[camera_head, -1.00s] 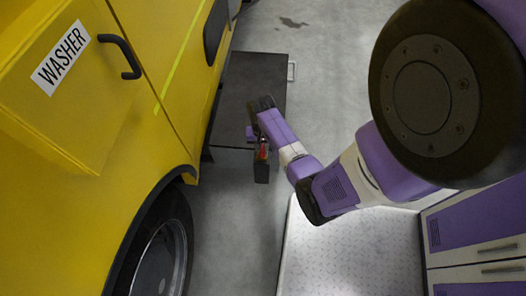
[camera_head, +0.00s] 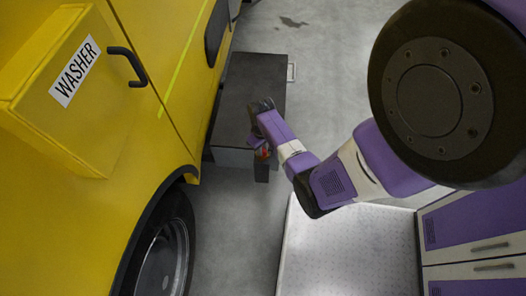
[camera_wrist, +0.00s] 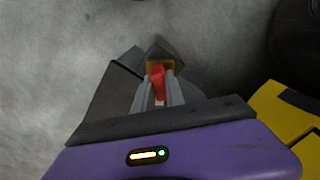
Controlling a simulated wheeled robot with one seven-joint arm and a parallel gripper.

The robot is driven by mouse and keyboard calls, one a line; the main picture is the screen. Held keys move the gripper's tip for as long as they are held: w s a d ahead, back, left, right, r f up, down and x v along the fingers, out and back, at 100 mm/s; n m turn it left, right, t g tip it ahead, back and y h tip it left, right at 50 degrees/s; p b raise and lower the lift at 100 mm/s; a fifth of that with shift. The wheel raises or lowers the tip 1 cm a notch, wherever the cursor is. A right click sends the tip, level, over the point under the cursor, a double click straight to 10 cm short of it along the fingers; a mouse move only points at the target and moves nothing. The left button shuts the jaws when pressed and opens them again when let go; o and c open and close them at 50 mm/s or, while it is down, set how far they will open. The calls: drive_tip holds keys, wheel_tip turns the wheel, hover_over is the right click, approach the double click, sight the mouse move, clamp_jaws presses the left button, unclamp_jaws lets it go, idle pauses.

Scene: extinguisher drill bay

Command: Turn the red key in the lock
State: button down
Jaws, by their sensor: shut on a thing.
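The red key (camera_wrist: 157,82) stands in a brass-coloured lock (camera_wrist: 160,66) on top of a dark post, seen in the wrist view. My gripper (camera_wrist: 158,94) is shut on the red key, with a pale finger on each side of it. The fingers hide part of the key, and I cannot tell its exact turn angle. In the head view, a small patch of the red key (camera_head: 263,153) shows just below my gripper (camera_head: 261,147). The dark post (camera_head: 262,173) stands under it.
A yellow vehicle with a WASHER-labelled box (camera_head: 60,120) and a black handle fills the left. A dark flat-topped cart (camera_head: 240,85) stands behind the post. A pale treaded plate (camera_head: 345,255) and purple-fronted drawers (camera_head: 475,235) are at lower right. Grey floor lies between.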

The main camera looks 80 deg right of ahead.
drive_tip(key=shift+n, duration=0.6)
drive_tip(key=n+p, duration=0.1)
drive_tip(key=n, duration=0.3)
drive_tip(key=n+p, duration=0.1)
drive_tip(key=n, duration=0.4)
drive_tip(key=shift+n, duration=0.4)
drive_tip(key=c, duration=1.3)
unclamp_jaws()
drive_tip(key=shift+r+p, duration=1.25)
drive_tip(key=shift+r, duration=2.65)
